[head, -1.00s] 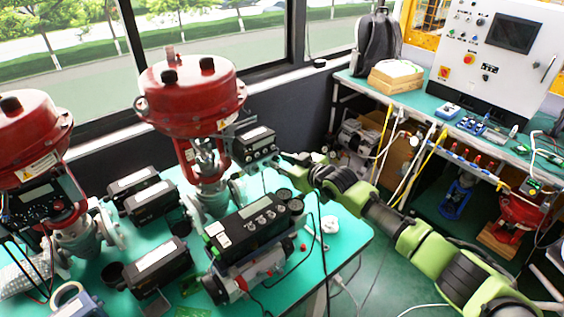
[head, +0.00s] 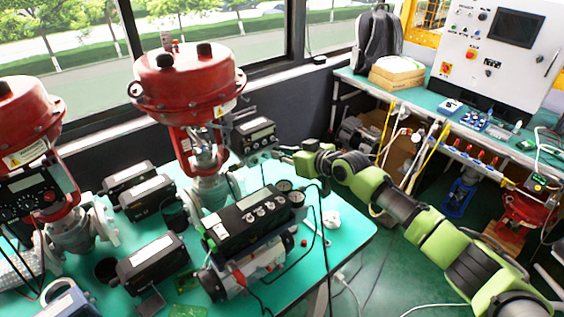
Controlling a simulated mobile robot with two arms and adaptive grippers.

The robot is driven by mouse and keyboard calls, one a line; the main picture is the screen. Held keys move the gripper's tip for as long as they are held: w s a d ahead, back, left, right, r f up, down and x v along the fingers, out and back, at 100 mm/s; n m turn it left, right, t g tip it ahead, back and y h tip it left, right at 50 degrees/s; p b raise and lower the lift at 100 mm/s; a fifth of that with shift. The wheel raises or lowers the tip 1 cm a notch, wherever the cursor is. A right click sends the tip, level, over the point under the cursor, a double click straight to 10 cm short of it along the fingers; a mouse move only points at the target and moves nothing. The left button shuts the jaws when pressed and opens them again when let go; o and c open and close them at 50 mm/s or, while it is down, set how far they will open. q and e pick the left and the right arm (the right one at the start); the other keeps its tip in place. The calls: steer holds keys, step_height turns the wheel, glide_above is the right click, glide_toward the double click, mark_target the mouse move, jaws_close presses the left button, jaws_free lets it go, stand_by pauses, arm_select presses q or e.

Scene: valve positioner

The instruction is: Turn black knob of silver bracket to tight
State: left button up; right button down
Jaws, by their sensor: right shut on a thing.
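The silver bracket (head: 258,158) is fixed beside the stem of the middle red valve actuator (head: 188,83), under a small black positioner box (head: 255,133). My right gripper (head: 279,154) reaches in from the right. Its fingertips are shut at the right end of the bracket, just below the box. The black knob is too small and too covered by the fingers to make out; the thing gripped sits at that spot. My left gripper is not in view.
Below stands a large black positioner (head: 245,222) with gauges on the green table (head: 345,240). Several black boxes lie to the left, near another red actuator (head: 25,120). A bench with a white control panel (head: 490,60) is at the back right. Loose cables hang over the table edge.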

arm_select(q)
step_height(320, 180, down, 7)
steer(key=b, duration=0.6)
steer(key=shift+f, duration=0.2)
arm_select(e)
steer(key=shift+w+d+f+m+g+y, duration=0.1)
steer(key=shift+m+g+y, duration=0.15)
steer(key=shift+m+y, duration=0.4)
steer(key=shift+d+m+g+y, duration=0.1)
steer(key=shift+m+g+y, duration=0.2)
steer(key=shift+m, duration=0.55)
steer(key=c, duration=2.2)
jaws_free()
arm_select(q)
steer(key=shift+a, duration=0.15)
arm_select(e)
steer(key=shift+d, duration=0.1)
steer(key=v, duration=1.1)
steer(key=shift+s+d, duration=0.3)
